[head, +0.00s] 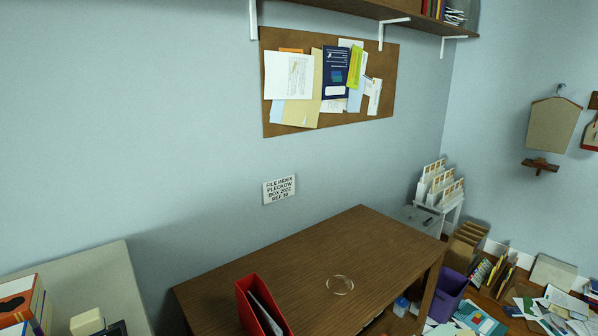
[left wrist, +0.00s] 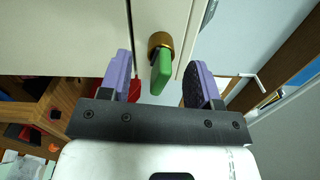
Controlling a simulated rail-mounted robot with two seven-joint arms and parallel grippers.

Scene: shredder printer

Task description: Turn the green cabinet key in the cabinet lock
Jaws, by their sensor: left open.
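The green cabinet key (left wrist: 161,72) shows in the left wrist view, its green head sticking out from the round brass cabinet lock (left wrist: 160,42). The lock sits on a cream cabinet door (left wrist: 80,30), close to a vertical seam. My left gripper (left wrist: 160,78) is open, with one purple finger on each side of the key. There is a gap between the key and each finger, so neither finger seems to touch it. The head view shows neither the key, the lock nor my grippers. My right gripper is in no view.
In the head view a brown wooden desk (head: 330,262) holds a red folder holder (head: 249,300) and a clear round dish (head: 340,285). A corkboard (head: 385,80) hangs on the wall. Papers, a purple bin (head: 448,290) and a white rack (head: 440,200) crowd the right side.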

